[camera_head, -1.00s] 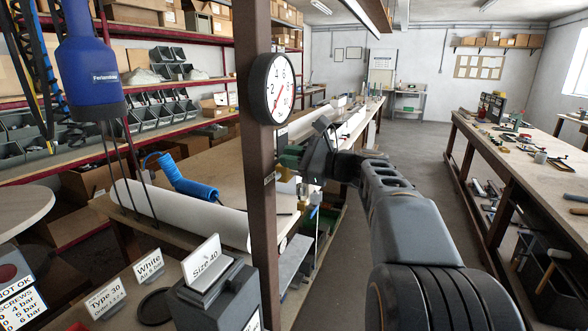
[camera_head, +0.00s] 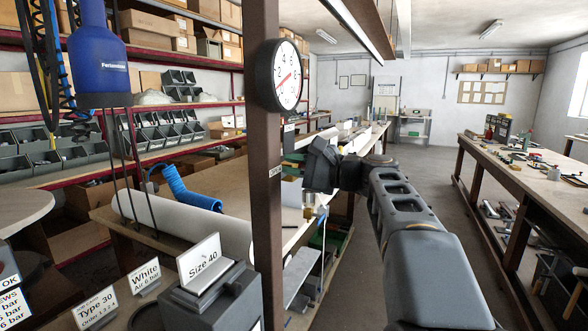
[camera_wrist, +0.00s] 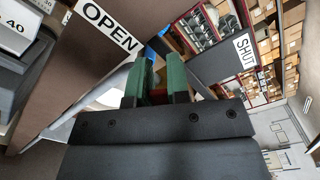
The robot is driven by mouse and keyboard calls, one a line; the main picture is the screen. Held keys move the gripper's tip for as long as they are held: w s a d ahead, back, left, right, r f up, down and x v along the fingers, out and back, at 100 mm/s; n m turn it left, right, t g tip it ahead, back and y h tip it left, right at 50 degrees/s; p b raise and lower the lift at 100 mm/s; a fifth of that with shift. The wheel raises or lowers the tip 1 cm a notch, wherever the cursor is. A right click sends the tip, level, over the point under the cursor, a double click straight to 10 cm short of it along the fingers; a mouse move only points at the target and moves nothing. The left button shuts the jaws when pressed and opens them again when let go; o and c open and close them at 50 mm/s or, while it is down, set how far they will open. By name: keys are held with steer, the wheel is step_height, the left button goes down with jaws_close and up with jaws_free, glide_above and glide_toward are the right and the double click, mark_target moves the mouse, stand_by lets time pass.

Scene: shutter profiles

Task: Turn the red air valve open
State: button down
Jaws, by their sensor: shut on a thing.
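My gripper (camera_head: 291,168) is at the brown steel post (camera_head: 264,220), its green fingers partly hidden behind the post in the head view. In the wrist view my gripper (camera_wrist: 156,82) has its two green fingers around a small reddish piece, the red air valve's handle (camera_wrist: 157,97), mostly hidden between them. An OPEN label (camera_wrist: 110,27) is at the upper left and a SHUT label (camera_wrist: 245,50) at the right. A round gauge (camera_head: 287,76) with a red needle pointing lower left is on the post. A brass fitting (camera_head: 309,206) hangs below my gripper.
A blue tool (camera_head: 92,50) hangs at the left. A dark box with a Size 40 card (camera_head: 200,258) stands at the lower left. A long white roll (camera_head: 190,224) lies on the bench behind the post. A workbench (camera_head: 530,160) runs along the right; the aisle floor between is clear.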

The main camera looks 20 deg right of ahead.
stand_by(0.3)
steer(key=c, duration=1.1)
jaws_free()
